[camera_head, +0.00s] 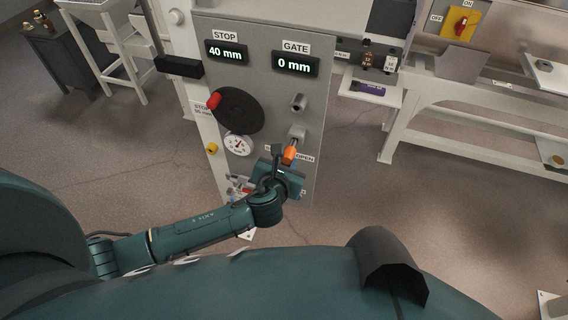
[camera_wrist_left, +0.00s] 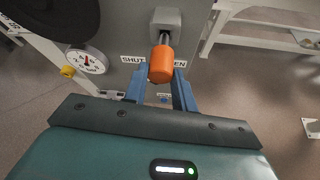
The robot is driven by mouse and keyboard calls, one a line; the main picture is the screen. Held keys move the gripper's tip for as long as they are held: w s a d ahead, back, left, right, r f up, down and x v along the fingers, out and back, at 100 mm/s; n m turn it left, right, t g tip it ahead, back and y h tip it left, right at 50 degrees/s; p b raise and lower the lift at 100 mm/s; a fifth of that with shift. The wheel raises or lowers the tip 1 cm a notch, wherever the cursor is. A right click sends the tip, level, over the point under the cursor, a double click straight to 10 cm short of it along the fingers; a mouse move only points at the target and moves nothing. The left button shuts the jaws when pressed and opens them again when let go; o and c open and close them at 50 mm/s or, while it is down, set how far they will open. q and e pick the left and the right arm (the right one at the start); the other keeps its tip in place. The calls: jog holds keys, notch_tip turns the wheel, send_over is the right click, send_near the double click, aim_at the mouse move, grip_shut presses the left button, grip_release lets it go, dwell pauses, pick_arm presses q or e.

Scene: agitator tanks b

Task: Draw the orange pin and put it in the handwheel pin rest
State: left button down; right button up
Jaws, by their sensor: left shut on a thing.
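The orange pin (camera_head: 290,154) is at the grey block (camera_head: 298,131) on the panel, between the SHUT and OPEN labels. In the left wrist view, the orange pin head (camera_wrist_left: 161,64) shows with a short metal shaft leading to the grey block (camera_wrist_left: 165,20). How deep the shaft sits is hidden. My left gripper (camera_head: 287,166) is shut on the pin, with its blue fingers (camera_wrist_left: 160,84) on both sides of the head. The black handwheel (camera_head: 240,112) with a red knob (camera_head: 214,100) is up and left. I cannot tell which part is its pin rest. My right gripper is out of view.
A grey cylindrical fitting (camera_head: 298,102) sticks out above the pin. A round gauge (camera_head: 238,145) is below the handwheel. Displays read STOP 40 mm (camera_head: 227,53) and GATE 0 mm (camera_head: 296,63). A white bench frame (camera_head: 470,117) stands right; the floor between is clear.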

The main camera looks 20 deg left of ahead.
aim_at(288, 156)
pick_arm(q)
jog(key=shift+w, duration=1.55)
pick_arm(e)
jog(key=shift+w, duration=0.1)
pick_arm(q)
jog(key=c, duration=1.2)
grip_release()
jog(key=shift+c, duration=0.2)
jog(key=shift+o, duration=0.9)
jog(key=shift+s+d+r, duration=0.1)
jog(key=shift+s+r, duration=0.05)
jog(key=shift+s, duration=0.3)
jog(key=v, duration=1.2)
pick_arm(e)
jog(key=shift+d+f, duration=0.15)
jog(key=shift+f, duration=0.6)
